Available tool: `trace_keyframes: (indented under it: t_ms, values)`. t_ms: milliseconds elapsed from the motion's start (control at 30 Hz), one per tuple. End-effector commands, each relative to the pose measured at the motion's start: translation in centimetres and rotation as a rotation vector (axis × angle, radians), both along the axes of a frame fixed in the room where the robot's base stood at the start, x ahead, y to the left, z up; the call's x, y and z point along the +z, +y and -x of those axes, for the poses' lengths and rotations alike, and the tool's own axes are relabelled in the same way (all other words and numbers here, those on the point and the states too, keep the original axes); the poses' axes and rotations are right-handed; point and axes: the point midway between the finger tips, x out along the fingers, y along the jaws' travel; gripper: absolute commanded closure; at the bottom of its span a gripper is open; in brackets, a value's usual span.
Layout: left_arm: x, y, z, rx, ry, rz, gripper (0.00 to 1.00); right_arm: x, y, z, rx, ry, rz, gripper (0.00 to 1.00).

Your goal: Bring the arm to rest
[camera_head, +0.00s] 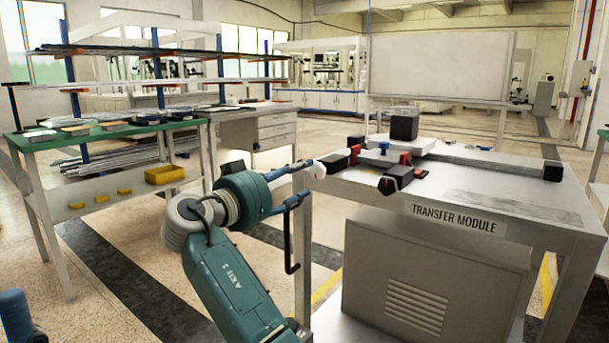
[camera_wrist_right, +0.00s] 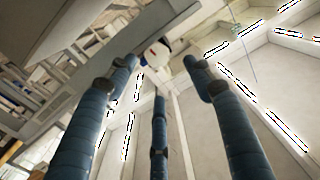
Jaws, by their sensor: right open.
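A teal and grey arm, which I take to be my right arm, rises from the bottom middle of the head view and bends at a grey joint. Its far end, with my right gripper (camera_head: 306,182), points right, toward the near left corner of the transfer module table (camera_head: 490,205). The fingers are small there and their contact with the table cannot be told. In the right wrist view the right gripper (camera_wrist_right: 158,75) shows blue fingers spread apart, open, with nothing between them.
Black and red parts (camera_head: 400,178) and a black block (camera_head: 404,124) stand on the transfer module. A green-topped bench (camera_head: 100,133) with a yellow bin (camera_head: 164,174) is at left. Open floor lies between bench and module.

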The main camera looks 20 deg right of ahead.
Motion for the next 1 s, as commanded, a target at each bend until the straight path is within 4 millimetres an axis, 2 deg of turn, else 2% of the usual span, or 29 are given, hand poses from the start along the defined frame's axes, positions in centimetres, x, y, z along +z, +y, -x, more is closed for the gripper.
trace_keyframes:
  t_ms: [367,467,567,667,733,767,867,967,1000]
  values:
    - [0.0,0.0,0.0,0.000,-0.001,0.001,0.67,-0.1,0.4,0.3,-0.001,0.001,0.000,0.48]
    - [0.0,0.0,0.0,0.000,0.000,0.001,0.67,-1.0,0.5,-0.4,0.039,0.017,0.005,0.48]
    - [0.0,0.0,0.0,0.000,0.008,0.001,0.67,-4.0,1.4,-2.7,0.177,0.058,0.029,0.48]
    - [-0.1,0.1,0.0,-0.001,0.016,0.001,0.67,-8.1,3.8,-4.8,0.412,0.083,0.073,0.48]
    - [-0.2,0.1,0.0,-0.001,0.024,0.002,0.67,-10.4,6.2,-5.1,0.596,0.060,0.118,0.48]
    - [-0.2,0.1,0.0,-0.002,0.027,0.003,0.67,-11.0,7.3,-4.7,0.671,0.036,0.140,0.48]
    - [-0.3,0.1,0.0,-0.002,0.038,0.004,0.67,-11.7,10.5,-1.5,0.890,-0.084,0.217,0.48]
    - [-0.5,0.2,0.1,-0.003,0.048,0.005,0.67,-10.3,12.6,4.6,1.053,-0.268,0.300,0.48]
    - [-0.5,0.2,0.1,-0.003,0.052,0.005,0.67,-9.3,13.0,7.6,1.098,-0.355,0.334,0.48]
